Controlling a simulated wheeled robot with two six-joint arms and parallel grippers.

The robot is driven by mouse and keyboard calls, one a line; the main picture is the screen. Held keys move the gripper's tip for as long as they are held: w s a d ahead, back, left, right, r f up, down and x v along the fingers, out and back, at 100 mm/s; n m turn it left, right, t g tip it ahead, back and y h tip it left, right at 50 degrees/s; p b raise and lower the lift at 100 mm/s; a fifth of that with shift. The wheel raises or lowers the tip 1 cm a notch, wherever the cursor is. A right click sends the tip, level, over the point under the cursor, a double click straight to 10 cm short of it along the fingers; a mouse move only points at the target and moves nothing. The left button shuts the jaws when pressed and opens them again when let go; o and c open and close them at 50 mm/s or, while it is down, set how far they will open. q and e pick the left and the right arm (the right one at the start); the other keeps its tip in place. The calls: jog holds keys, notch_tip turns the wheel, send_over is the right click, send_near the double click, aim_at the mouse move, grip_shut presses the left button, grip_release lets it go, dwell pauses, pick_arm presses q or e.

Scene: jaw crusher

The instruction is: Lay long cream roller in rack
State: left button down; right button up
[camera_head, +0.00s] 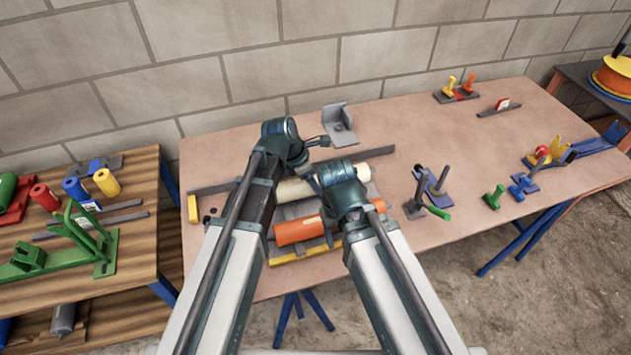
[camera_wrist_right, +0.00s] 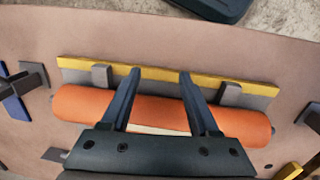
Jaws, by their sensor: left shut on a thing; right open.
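The long cream roller (camera_head: 293,189) lies across the table in the head view, behind a thick orange roller (camera_head: 298,230). Its middle is hidden by my arms. My left gripper (camera_head: 312,180) is shut on the cream roller, its fingers partly covered. The rack is a grey base with upright posts and a yellow front strip (camera_head: 292,257); the orange roller lies along it. In the right wrist view, my right gripper (camera_wrist_right: 160,76) is open, its fingers reaching over the orange roller (camera_wrist_right: 75,103). A cream strip (camera_wrist_right: 155,130) shows between them.
A grey bar (camera_head: 225,186) runs behind the rack, and a grey bracket (camera_head: 340,127) stands further back. A blue stand with posts (camera_head: 432,185) and a green-tipped piece are to the right. A wooden bench (camera_head: 140,245) with coloured cylinders stands left.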

pick_arm(q)
jog(key=shift+f+b, duration=1.05)
jog(key=shift+f, duration=0.05)
pick_arm(e)
jog(key=shift+f, duration=1.1)
pick_arm(q)
jog(key=shift+s, duration=0.1)
grip_release()
pick_arm(e)
jog(key=shift+s+f, duration=0.1)
jog(key=shift+s, duration=0.05)
